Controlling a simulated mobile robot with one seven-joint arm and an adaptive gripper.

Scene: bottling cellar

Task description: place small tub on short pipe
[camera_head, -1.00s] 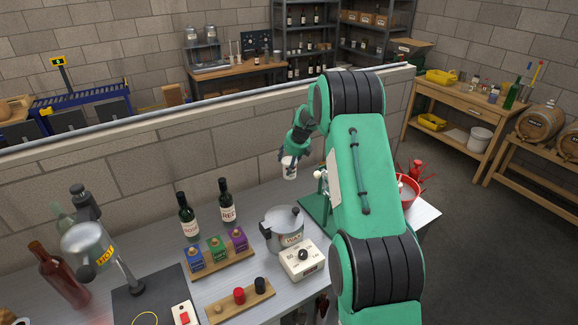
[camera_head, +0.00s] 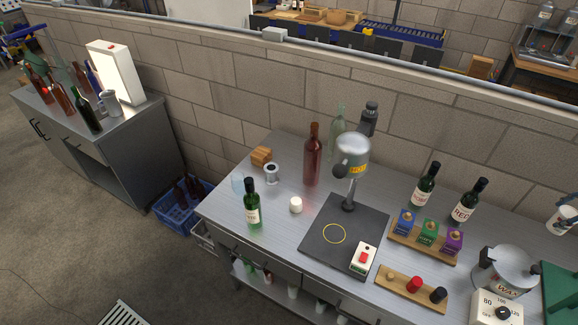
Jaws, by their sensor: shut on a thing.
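The small tub (camera_head: 561,221) is a white cup-shaped tub at the right edge of the view. My gripper (camera_head: 570,210) is shut on it, and most of the gripper is cut off by the picture's edge. The tub is held up in front of the wall, above the back of the bench. A short grey metal cylinder with a dark opening, which looks like the short pipe (camera_head: 271,175), stands upright on the left part of the bench, far from my gripper. Nothing is seen on top of it.
Near the pipe are a wooden block (camera_head: 261,155), a white round piece (camera_head: 296,205), a green wine bottle (camera_head: 252,205) and a tall reddish bottle (camera_head: 312,158). A pot (camera_head: 507,268) is at right.

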